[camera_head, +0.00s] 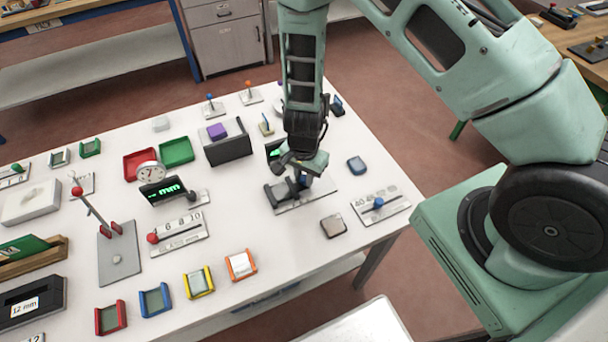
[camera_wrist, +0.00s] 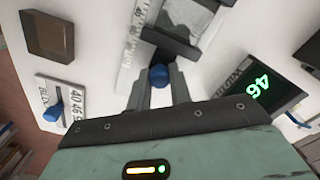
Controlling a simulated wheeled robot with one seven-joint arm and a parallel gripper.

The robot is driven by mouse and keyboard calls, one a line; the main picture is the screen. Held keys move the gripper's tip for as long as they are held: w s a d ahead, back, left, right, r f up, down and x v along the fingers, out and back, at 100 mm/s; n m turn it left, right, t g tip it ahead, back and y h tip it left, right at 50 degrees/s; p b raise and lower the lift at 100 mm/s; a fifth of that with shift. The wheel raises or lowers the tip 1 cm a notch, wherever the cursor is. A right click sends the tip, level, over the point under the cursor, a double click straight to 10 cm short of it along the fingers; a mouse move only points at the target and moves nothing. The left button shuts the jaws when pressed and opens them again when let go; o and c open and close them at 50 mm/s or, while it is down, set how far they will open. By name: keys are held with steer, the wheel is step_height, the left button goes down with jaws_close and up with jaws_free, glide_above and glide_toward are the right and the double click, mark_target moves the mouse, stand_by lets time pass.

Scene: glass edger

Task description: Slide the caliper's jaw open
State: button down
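The caliper (camera_head: 300,206) is a light scale plate with dark jaws near the right of the white table; its scale also shows in the wrist view (camera_wrist: 133,45). A dark jaw (camera_wrist: 170,42) lies at the top centre there, with a grey pane beside it. A blue knob (camera_wrist: 158,77) sits between the fingertips of my gripper (camera_wrist: 160,84). The fingers appear closed on its sides. In the head view my gripper (camera_head: 300,182) is down over the caliper and hides part of it. A dark display with green digits (camera_wrist: 258,88) reads 46.
A scale plate with a blue slider (camera_head: 378,203) and a brown-edged block (camera_head: 334,226) lie right of the caliper. A dark bin (camera_head: 228,150) stands behind left. A dial and a mm display (camera_head: 162,190) stand left.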

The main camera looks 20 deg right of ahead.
steer(key=shift+d+b, duration=1.15)
steer(key=shift+d, duration=1.4)
steer(key=c, duration=1.5)
jaws_free()
steer(key=shift+c, duration=0.2)
steer(key=shift+r, duration=0.1)
step_height(320, 180, up, 17)
steer(key=shift+r+p, duration=0.15)
steer(key=shift+p, duration=0.15)
